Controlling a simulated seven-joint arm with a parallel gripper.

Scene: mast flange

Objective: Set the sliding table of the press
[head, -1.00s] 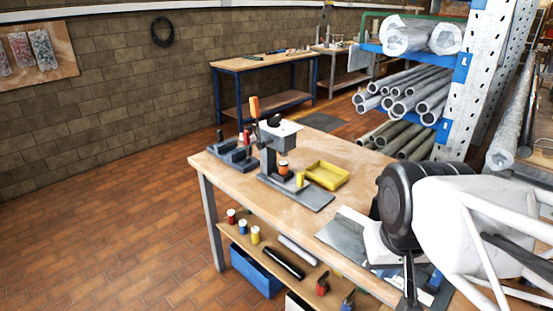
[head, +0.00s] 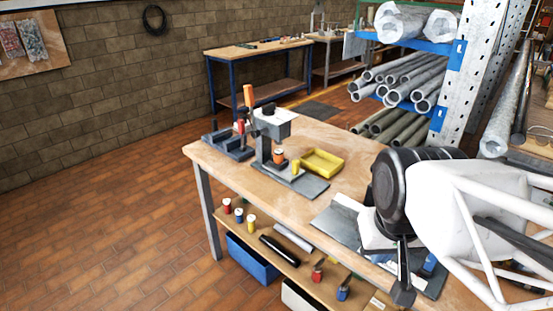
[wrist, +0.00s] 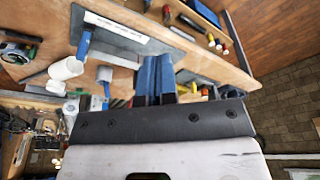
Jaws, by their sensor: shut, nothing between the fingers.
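The press (head: 272,135) stands on the wooden bench, a grey frame with a black top and an orange-tipped lever (head: 248,96) at its left. An orange-and-white cylinder (head: 279,156) sits under its head and a yellow cylinder (head: 295,168) stands just right of it. A flat grey plate (head: 308,185) extends from its foot to the front right; I cannot tell which part is the sliding table. My gripper (wrist: 155,72) shows in the wrist view with its blue fingers together and empty. It is over the bench, well to the right of the press and apart from it.
A yellow tray (head: 334,172) lies right of the press; dark grey fixtures (head: 226,145) stand left of it. A grey sheet (head: 340,218) lies near my arm. Below, a shelf (head: 262,238) holds small cylinders and tools. A rack of pipes (head: 405,80) stands behind.

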